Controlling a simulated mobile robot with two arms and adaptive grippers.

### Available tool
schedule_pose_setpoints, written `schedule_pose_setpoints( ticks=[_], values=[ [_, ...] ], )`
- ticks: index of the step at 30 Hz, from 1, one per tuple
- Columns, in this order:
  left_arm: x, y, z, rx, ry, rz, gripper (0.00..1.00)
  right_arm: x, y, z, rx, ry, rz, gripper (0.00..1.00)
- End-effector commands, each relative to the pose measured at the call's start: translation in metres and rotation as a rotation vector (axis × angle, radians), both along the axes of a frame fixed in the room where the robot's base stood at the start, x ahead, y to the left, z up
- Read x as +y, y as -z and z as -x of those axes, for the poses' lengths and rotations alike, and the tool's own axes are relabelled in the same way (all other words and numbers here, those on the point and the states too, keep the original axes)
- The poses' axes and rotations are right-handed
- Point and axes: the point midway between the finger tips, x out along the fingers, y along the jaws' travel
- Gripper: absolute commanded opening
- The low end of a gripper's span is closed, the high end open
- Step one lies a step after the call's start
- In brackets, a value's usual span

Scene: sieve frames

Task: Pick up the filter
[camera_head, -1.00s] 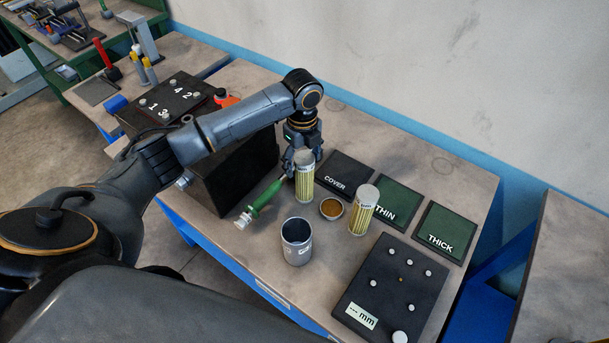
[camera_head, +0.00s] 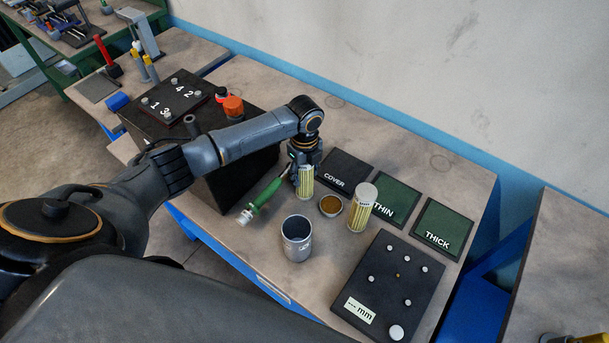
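Two yellow pleated filters stand upright on the workbench. The left filter (camera_head: 306,184) has its top hidden by my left gripper (camera_head: 304,170), which points down with its fingers at the filter's upper part. I cannot tell whether the fingers are closed on it or only around it. The right filter (camera_head: 360,212) stands free with its pale top cap showing. An open grey metal cup (camera_head: 297,244) stands in front of them. My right gripper is not in view.
A green-handled tool (camera_head: 262,198) lies left of the left filter, close to it. A small round bowl (camera_head: 331,205) sits between the filters. The COVER (camera_head: 346,166), THIN (camera_head: 399,199) and THICK (camera_head: 443,226) pads lie behind. A dark mm plate (camera_head: 382,290) lies front right.

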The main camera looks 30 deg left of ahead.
Motion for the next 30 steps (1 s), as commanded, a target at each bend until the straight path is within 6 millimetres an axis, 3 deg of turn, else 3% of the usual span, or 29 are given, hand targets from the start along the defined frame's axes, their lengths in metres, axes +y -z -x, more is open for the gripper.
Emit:
schedule_pose_setpoints(
  ticks=[3,19,23,30],
  values=[
    [0.0,-0.001,0.0,0.0,0.0,0.0,0.21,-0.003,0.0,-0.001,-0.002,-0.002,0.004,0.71],
    [0.001,-0.009,-0.001,-0.004,-0.001,0.0,0.2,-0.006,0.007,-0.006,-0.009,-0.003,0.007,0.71],
    [0.0,-0.027,-0.002,-0.007,0.0,0.002,0.2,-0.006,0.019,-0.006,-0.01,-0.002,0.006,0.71],
    [-0.033,-0.078,0.021,-0.009,0.005,0.003,0.2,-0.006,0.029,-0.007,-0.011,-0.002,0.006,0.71]
  ],
)
